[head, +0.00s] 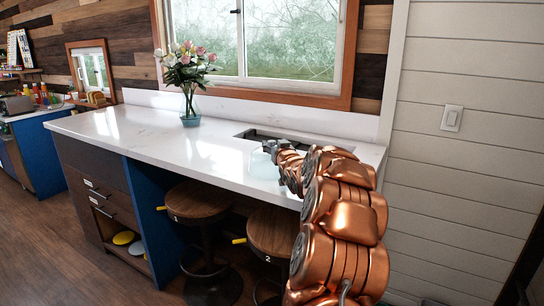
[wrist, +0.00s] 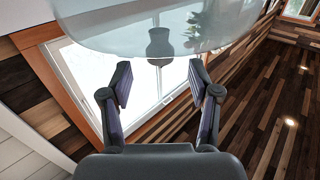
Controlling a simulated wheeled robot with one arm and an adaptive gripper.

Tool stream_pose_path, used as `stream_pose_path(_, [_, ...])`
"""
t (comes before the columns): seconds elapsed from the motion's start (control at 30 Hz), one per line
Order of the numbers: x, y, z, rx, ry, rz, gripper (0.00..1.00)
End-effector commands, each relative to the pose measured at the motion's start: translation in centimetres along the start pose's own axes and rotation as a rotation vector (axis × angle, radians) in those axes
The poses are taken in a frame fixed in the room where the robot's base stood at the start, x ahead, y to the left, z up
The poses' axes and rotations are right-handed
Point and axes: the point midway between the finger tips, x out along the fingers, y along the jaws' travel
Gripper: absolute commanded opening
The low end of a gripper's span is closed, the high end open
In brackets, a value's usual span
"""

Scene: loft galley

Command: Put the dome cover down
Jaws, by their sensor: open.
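The dome cover (head: 263,166) is pale, clear glass. In the head view it shows low on the white counter (head: 140,135), just left of my gripper (head: 278,148), which partly hides it. In the wrist view the dome cover (wrist: 95,32) fills the top of the picture, with its dark grey knob (wrist: 160,46) near the middle. My gripper (wrist: 160,78) has its two fingers spread, one to each side below the knob. A gap shows between fingers and knob, and nothing is held. I cannot see the dome's whole rim.
A vase of pink and white flowers (head: 190,88) stands on the counter left of the dome cover. A dark recessed fixture (head: 265,135) lies behind it. Two wooden stools (head: 197,202) are under the counter. The counter's left part is clear.

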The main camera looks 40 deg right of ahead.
Motion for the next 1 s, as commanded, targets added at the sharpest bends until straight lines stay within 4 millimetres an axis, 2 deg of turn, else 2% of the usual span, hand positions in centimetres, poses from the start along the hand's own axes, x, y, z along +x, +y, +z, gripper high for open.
stream_pose_path(0.4, [3.7,-0.1,0.6,0.0,-0.002,0.0,0.61])
stream_pose_path(0.7, [4.1,-0.1,0.5,0.001,0.0,0.0,0.61])
stream_pose_path(0.77, [4.1,-0.1,0.5,0.001,0.0,0.0,0.57])
stream_pose_path(1.0, [4.1,-0.1,0.5,0.001,0.0,0.0,0.32])
